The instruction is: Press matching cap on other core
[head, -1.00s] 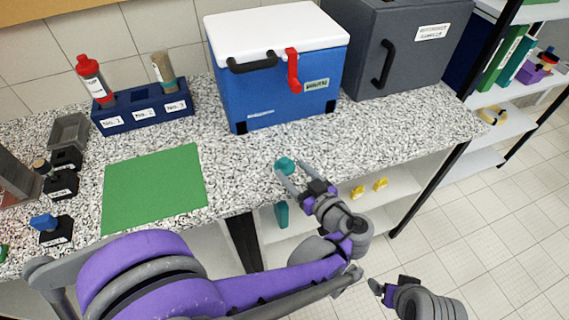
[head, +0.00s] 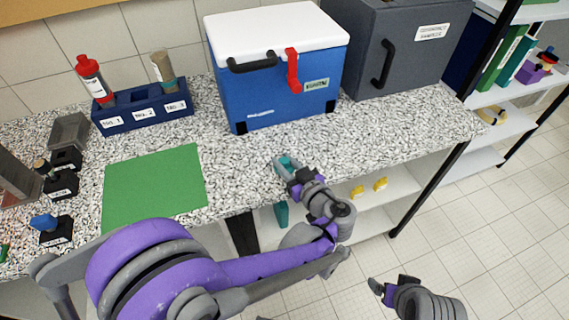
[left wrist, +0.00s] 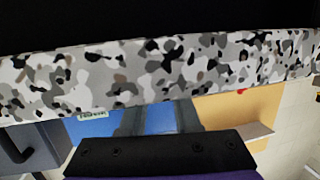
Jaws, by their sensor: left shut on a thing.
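A blue rack (head: 140,110) labelled No. 1, No. 2 and No. 3 stands at the back left of the counter. A red-capped core (head: 90,75) stands in its left slot. The other core (head: 163,72), grey-brown with a teal band, stands in the right slot with no cap visible on it. My left gripper (head: 284,164) is at the counter's front edge, shut on the small teal cap (head: 286,160), which its fingers partly hide. The left wrist view shows the fingers, but I cannot make out the cap there. My right gripper (head: 385,290) hangs low over the floor.
A blue cooler (head: 275,92) with a white lid and a dark grey box (head: 400,50) stand behind. A green mat (head: 155,185) lies bare on the counter. Small black blocks (head: 60,185) and a grey tray (head: 70,131) stand at left. Counter between mat and cooler is clear.

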